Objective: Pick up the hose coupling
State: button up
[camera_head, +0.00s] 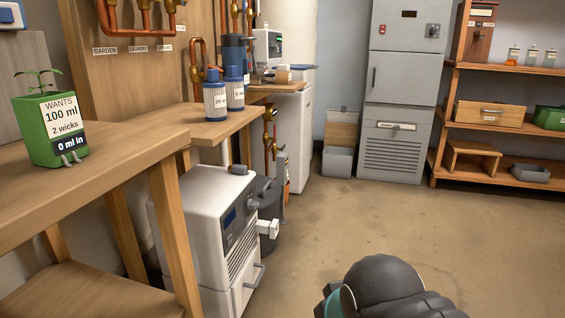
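I cannot make out a hose coupling in the head view. A dark rounded part of my own arm shows at the bottom edge, right of centre. My gripper's fingers are not in view, so what it holds does not show.
A wooden table (78,202) with a green labelled planter (51,128) stands at the left. Behind it, a wooden shelf (208,128) holds blue-and-white bottles (215,98). A grey cabinet (400,90) and wooden shelving (498,146) stand at the back. The middle floor (400,225) is clear.

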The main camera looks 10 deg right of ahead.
aim_at(238, 168)
jog(key=z, duration=0.15)
jog(key=i, duration=0.9)
jog(key=u, duration=0.4)
